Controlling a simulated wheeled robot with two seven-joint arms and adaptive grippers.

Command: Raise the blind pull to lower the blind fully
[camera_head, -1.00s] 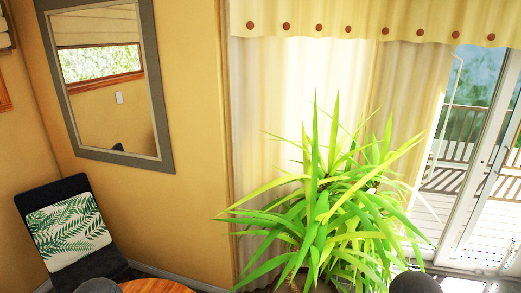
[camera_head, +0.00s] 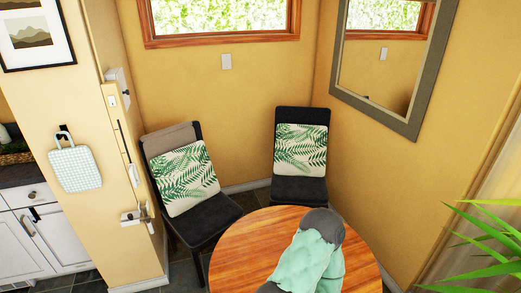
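The window (camera_head: 220,17) in its reddish wood frame is at the top, cut off by the picture edge. Its visible lower glass is uncovered, with greenery outside; no blind shows over it. A small white plate (camera_head: 226,62) is on the wall below the window; I cannot tell whether it is the blind pull. Neither gripper is in view. A mint-green and grey shape over the table looks like a part of my own arm, and it hides some of the tabletop.
A round wooden table (camera_head: 238,250) is in front. Two dark chairs, left (camera_head: 208,215) and right (camera_head: 300,188), with leaf-print cushions stand below the window. A mirror (camera_head: 428,100) hangs right. A wall end (camera_head: 125,190) with fittings and a plant (camera_head: 490,240) flank the space.

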